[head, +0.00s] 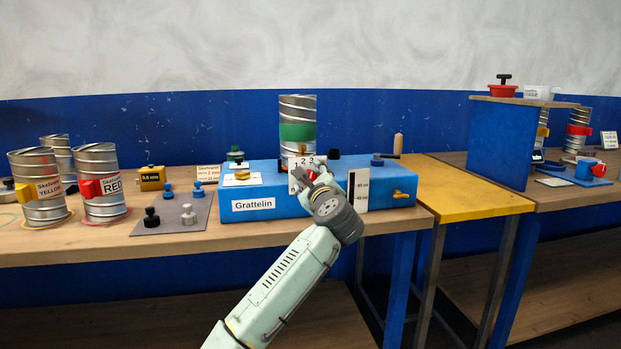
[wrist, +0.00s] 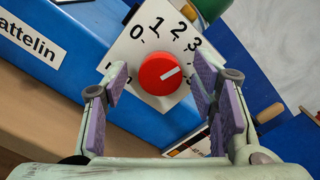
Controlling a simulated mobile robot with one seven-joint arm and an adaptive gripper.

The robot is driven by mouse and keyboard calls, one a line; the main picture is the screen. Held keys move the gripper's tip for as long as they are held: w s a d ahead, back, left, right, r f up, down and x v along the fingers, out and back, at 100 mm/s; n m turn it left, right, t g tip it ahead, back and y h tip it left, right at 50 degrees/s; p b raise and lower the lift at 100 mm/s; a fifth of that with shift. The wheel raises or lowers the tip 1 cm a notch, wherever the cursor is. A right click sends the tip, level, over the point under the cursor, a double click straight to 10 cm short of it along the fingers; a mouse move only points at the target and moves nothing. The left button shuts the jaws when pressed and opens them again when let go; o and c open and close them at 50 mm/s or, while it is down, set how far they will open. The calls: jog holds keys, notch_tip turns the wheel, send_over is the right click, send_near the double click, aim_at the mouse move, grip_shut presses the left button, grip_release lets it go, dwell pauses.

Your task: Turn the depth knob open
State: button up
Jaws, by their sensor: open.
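A round red knob (wrist: 160,73) with a white pointer line sits on a white dial plate (wrist: 150,45) marked 0, 1, 2, 3 in the wrist view. Its line points right and slightly up, past the 3; any further marks are hidden by a finger. The plate is on the front of the blue Grattelin box (head: 246,209). My gripper (wrist: 162,84) is open, with one purple-padded finger on each side of the knob. Gaps show between the pads and the knob. In the head view the knob (head: 312,173) is partly covered by my gripper.
A spiral duct piece (head: 298,113) with a green band stands above the box. A black-and-white scale plate (head: 358,189) is just right of my gripper, and a brass fitting (head: 402,195) is farther right. Red and yellow labelled ducts stand at left on the wooden bench (head: 180,243).

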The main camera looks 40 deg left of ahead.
jog(key=shift+c, duration=0.2)
jog(key=c, duration=1.1)
